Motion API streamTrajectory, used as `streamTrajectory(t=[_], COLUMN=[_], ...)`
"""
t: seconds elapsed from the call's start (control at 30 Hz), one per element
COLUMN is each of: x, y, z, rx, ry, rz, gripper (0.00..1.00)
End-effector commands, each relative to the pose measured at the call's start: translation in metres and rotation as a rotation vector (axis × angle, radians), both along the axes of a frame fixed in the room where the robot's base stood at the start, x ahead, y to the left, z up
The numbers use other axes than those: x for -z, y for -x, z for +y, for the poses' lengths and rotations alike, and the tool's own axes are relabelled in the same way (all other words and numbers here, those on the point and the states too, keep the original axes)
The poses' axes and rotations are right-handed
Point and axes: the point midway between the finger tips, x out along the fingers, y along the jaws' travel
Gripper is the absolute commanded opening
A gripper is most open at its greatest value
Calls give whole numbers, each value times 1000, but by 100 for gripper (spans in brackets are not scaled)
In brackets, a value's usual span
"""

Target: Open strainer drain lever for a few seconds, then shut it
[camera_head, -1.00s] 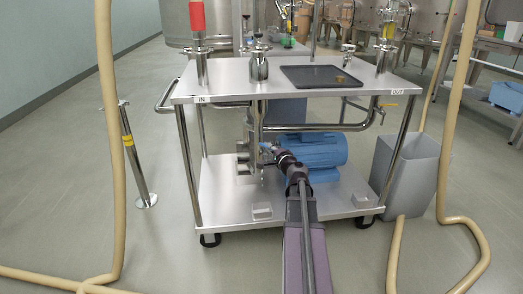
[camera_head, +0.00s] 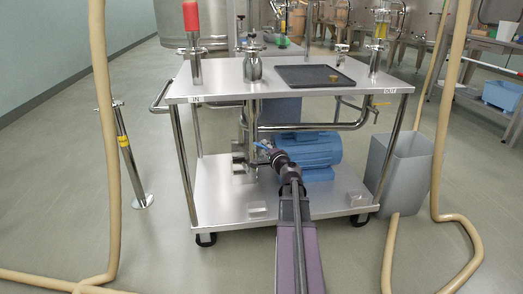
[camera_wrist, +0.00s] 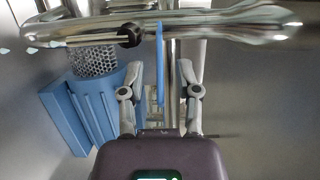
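The strainer is a steel upright body (camera_head: 250,140) under the cart top, with pipework at its foot. Its blue drain lever (camera_wrist: 159,65) shows edge-on in the wrist view, beside the steel pipe (camera_wrist: 230,25). A bit of blue also shows at the strainer in the head view (camera_head: 262,146). My gripper (camera_wrist: 160,72) is open, with one finger on each side of the lever and a gap visible on both sides. In the head view, my gripper (camera_head: 268,152) is at the strainer's lower part, partly hidden by my wrist. Small pale drop-like spots show near the pipe's left end in the wrist view.
The blue motor (camera_head: 308,152) stands right of my gripper on the cart's lower shelf (camera_head: 225,200). The cart's top (camera_head: 225,80) is above. Tan hoses (camera_head: 104,140) hang on both sides. A grey bin (camera_head: 402,170) stands at the right.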

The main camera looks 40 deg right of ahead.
Motion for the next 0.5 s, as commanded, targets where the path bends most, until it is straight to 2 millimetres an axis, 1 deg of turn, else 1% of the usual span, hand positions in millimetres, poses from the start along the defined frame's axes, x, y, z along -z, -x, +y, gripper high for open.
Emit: streamTrajectory(t=[0.27, 0.37, 0.5], x=[0, 0, 0], y=[2, 7, 19], z=[0, 2, 6], rx=[1, 2, 1], ry=[0, 0, 0], rz=[0, 0, 0], gripper=[43, 43, 43])
